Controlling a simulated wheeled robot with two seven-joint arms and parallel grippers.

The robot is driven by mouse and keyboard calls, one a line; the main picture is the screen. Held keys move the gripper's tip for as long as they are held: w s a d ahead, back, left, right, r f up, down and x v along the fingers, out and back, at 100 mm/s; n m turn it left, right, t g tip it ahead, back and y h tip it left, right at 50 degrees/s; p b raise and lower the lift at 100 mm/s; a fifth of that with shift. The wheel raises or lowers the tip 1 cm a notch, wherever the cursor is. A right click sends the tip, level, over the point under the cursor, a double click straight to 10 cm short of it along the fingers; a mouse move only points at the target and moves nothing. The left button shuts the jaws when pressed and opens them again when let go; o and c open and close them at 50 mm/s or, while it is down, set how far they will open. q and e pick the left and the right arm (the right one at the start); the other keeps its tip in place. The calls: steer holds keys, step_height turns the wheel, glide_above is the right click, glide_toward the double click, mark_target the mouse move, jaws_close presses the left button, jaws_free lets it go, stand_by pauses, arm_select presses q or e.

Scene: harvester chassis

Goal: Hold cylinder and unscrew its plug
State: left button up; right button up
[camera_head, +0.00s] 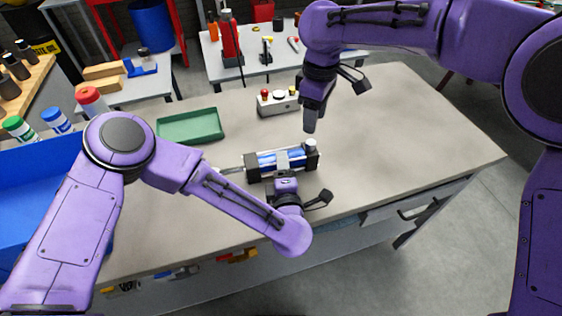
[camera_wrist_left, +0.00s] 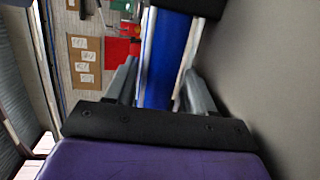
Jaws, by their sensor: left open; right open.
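The cylinder (camera_head: 267,161) lies on the grey workbench, with a blue body, silver rods, black end blocks and a rod pointing left. Its plug (camera_head: 310,144) appears as a small grey cap on top of the right end block. My left gripper (camera_head: 283,163) is open at the middle of the cylinder, from the front. In the left wrist view, the blue body (camera_wrist_left: 167,60) shows between the two open fingers of the left gripper (camera_wrist_left: 162,88); contact cannot be told. My right gripper (camera_head: 310,121) is open and points down, a little above the plug. Its fingertip gap is hard to see.
A green tray (camera_head: 190,126) lies to the left of the cylinder, and a control box (camera_head: 278,102) with buttons stands behind it. A blue bin (camera_head: 35,190) is at the far left. The right part of the workbench (camera_head: 400,130) is clear.

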mark_target(311, 142)
arm_select(q)
steer(key=shift+w+a+f, duration=0.1)
steer(key=shift+w+f, duration=0.05)
steer(key=shift+w, duration=0.55)
jaws_close()
arm_select(e)
steer(key=m, duration=0.5)
steer(key=shift+m, duration=0.4)
steer(key=m, duration=2.5)
steer(key=shift+f+m, duration=0.25)
steer(key=shift+m, duration=0.15)
step_height(311, 142, down, 8)
steer(key=shift+r, duration=0.2)
